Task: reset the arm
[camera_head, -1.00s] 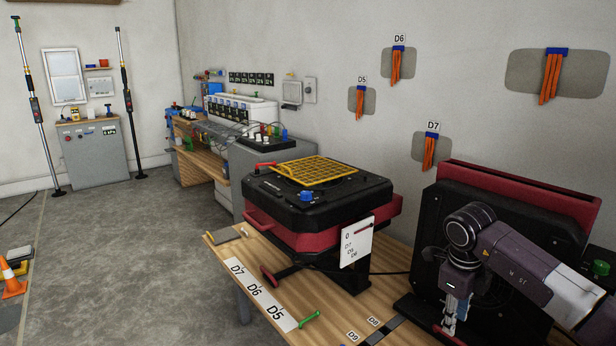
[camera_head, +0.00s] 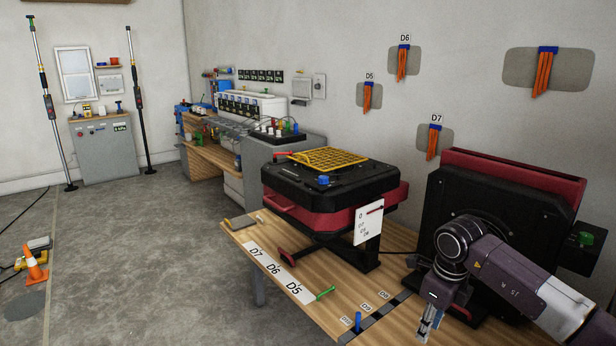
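My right arm comes in from the lower right, and its gripper (camera_head: 428,326) hangs down over the right part of the wooden table, in front of a black and red machine. The fingers are small and seen edge-on, so I cannot tell whether they are open or shut. No object shows clearly between them. My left gripper is not in view.
The wooden table (camera_head: 240,237) carries a black and red unit with a yellow grid (camera_head: 328,160), a label strip (camera_head: 272,268), a green handle (camera_head: 326,292) and a blue peg (camera_head: 358,321). The larger machine (camera_head: 500,225) stands behind my arm.

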